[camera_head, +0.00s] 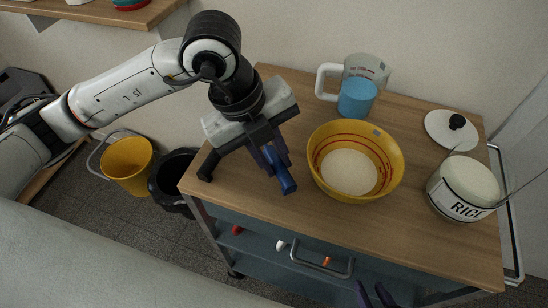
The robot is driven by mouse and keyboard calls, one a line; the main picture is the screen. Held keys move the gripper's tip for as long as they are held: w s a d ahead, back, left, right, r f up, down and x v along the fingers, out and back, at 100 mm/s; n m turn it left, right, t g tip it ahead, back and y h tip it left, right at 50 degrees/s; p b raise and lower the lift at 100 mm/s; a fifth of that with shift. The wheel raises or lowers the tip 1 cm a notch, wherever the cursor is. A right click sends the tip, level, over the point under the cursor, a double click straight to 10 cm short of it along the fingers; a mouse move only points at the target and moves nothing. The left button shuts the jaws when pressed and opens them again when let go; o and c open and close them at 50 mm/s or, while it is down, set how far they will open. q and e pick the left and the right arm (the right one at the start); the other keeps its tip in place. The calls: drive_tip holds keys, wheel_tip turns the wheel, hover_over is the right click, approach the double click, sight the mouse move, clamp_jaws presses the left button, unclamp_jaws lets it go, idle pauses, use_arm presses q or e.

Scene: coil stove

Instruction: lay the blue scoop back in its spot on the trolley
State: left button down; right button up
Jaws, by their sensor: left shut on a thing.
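My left gripper (272,160) is shut on the blue scoop (286,181), over the left part of the trolley top (245,190). The scoop's dark blue end points down toward the front; the rest of it is hidden by the fingers and wrist. It is just left of the yellow bowl (318,168), apart from it in this view. I cannot tell whether the scoop touches the wood. My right gripper (374,294) shows only its two dark fingertips at the bottom edge, spread apart with nothing between them, in front of the trolley.
The yellow bowl holds white grains. A clear jug (368,66) and a light blue cup (357,98) stand behind it. A rice jar (459,207) and a white lid (440,122) are on the right. A yellow bucket (128,165) and black bin stand left. The trolley's front strip is clear.

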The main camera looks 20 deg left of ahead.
use_arm(q)
drive_tip(key=shift+f, duration=0.35)
drive_tip(key=shift+f, duration=0.1)
drive_tip(key=c, duration=1.6)
unclamp_jaws()
drive_tip(key=v, duration=1.2)
